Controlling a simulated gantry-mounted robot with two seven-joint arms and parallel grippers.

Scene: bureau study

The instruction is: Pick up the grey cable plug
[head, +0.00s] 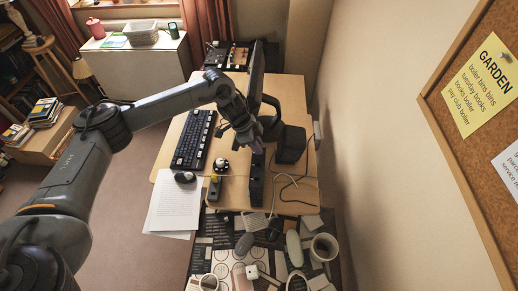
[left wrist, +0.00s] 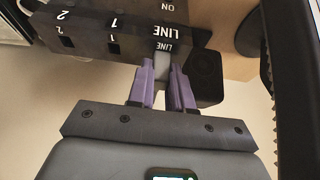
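The grey cable plug (left wrist: 162,68) shows in the left wrist view, at the socket marked LINE on a black box (left wrist: 110,35). My left gripper (head: 256,147) is just above the box's far end. In the left wrist view its two purple fingers (left wrist: 163,80) lie one on each side of the plug, with no clear gap, and look shut on it. The plug is hidden behind the gripper in the head view. My right gripper is in neither view.
The desk holds a keyboard (head: 194,140), a mouse (head: 185,177), papers (head: 174,205) and a monitor (head: 256,80). A dark speaker-like block (head: 291,144) stands close right of my gripper. Loose cables (head: 297,184) lie nearby. Mugs (head: 323,248) and clutter fill the front.

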